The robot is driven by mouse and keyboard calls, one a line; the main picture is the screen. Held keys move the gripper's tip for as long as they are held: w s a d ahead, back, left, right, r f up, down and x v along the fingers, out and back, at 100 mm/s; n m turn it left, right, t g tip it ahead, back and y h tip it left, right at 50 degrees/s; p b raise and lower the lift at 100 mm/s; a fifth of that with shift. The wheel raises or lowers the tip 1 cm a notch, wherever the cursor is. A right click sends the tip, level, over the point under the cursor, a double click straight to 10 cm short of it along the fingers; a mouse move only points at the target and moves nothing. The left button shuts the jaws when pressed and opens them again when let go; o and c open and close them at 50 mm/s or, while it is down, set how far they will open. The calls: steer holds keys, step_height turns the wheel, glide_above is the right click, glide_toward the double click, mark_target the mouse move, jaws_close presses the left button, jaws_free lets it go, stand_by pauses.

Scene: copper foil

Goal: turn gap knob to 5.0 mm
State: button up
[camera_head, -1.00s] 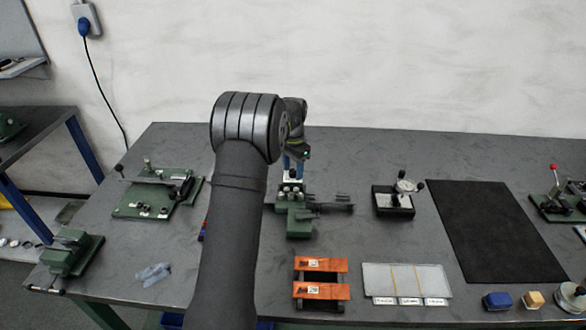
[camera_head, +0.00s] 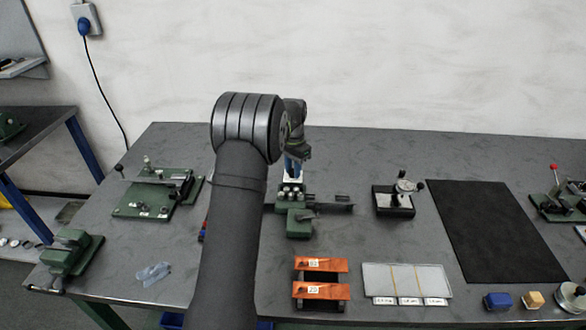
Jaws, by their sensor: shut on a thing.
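A green machine (camera_head: 298,222) with several pale metal cylinders on it stands on the bench in the middle, just right of my arm. My gripper (camera_head: 293,174) points down over the back of this machine. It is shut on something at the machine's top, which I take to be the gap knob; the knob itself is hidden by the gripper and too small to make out. No gap reading can be read from here.
Two orange copper foil strips (camera_head: 320,290) lie on dark blocks in front. A pale tray (camera_head: 378,279) with labels, a dial gauge stand (camera_head: 393,200) and a black mat (camera_head: 494,232) lie to the right. A green fixture (camera_head: 150,205) stands at left.

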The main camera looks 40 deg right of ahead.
steer(key=n, duration=0.8)
steer(key=shift+n, duration=0.3)
steer(key=n, duration=0.4)
steer(key=shift+r+n, duration=0.1)
steer(key=shift+n, duration=0.2)
steer(key=n, duration=1.3)
steer(key=shift+n, duration=0.3)
steer(key=n, duration=0.4)
steer(key=shift+n, duration=1.9)
